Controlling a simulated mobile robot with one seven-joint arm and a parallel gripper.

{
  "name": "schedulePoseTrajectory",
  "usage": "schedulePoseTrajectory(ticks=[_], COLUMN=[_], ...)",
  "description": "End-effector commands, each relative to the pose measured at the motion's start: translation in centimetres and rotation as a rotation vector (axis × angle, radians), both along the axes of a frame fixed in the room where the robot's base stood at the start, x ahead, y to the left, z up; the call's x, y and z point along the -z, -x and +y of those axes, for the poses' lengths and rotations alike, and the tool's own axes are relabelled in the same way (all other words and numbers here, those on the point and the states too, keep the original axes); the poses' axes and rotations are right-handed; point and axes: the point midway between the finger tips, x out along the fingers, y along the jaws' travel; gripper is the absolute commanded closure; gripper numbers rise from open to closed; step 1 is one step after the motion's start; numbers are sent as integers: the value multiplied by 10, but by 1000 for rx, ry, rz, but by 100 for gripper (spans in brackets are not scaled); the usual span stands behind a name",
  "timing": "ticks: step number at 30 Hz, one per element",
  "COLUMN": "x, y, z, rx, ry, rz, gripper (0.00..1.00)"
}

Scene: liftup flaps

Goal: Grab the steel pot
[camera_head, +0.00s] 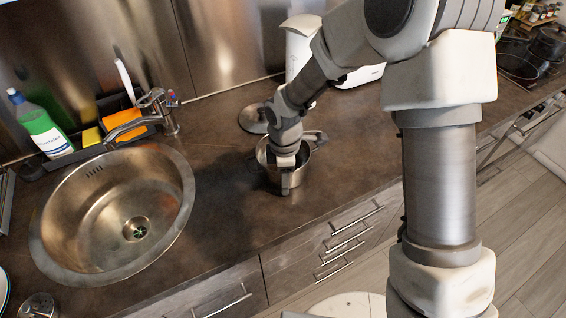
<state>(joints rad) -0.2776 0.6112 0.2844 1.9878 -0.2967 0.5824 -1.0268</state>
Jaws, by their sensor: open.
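The steel pot (271,163) stands on the dark countertop, right of the sink, with a handle (318,137) showing at its right rim. My gripper (288,186) is over the near side of the pot, pointing down, and hides part of its rim and wall. The gripper is open. Whether its fingers touch the pot or straddle its near handle I cannot tell. A round lid (252,120) lies on the counter just behind the pot.
A round steel sink (75,215) with a faucet (158,108) is at left. A green-and-white bottle (42,130) stands behind it. A white appliance (299,45) stands behind the pot. Counter right of the pot is clear. Drawers with bar handles (345,238) are below.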

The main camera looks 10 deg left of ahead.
Motion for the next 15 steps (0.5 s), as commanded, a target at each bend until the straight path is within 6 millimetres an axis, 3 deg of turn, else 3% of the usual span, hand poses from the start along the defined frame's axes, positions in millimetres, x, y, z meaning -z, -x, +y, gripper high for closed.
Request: schedulePoseTrajectory(ticks=[8,15], x=[3,3], y=[0,0], z=[0,0], rx=[-1,-1], ry=[0,0], rz=[0,0], gripper=[55,98])
